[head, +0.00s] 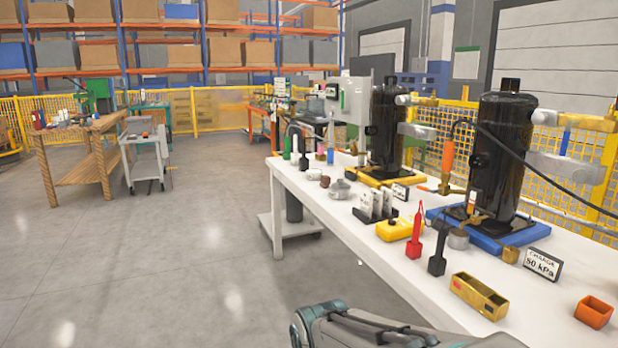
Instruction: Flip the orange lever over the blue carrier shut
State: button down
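The blue carrier (492,240) lies flat on the white table at the right. A tall black compressor (503,150) stands upright on it. A larger orange handle (447,155) with a brass end stands upright to the left of the compressor. A grey part of my arm crosses the bottom edge. My gripper is outside this view.
A gauge card (541,264) stands before the carrier. A brass-coloured box (479,296), orange bin (594,311), red tool (415,240) and black tool (438,252) stand on the table (390,278). A second compressor (385,130) stands farther back on a yellow carrier. Open floor lies left.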

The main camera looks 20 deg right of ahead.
aim_at(438, 191)
jog(key=z, duration=0.05)
jog(key=i, duration=0.95)
jog(key=z, duration=0.4)
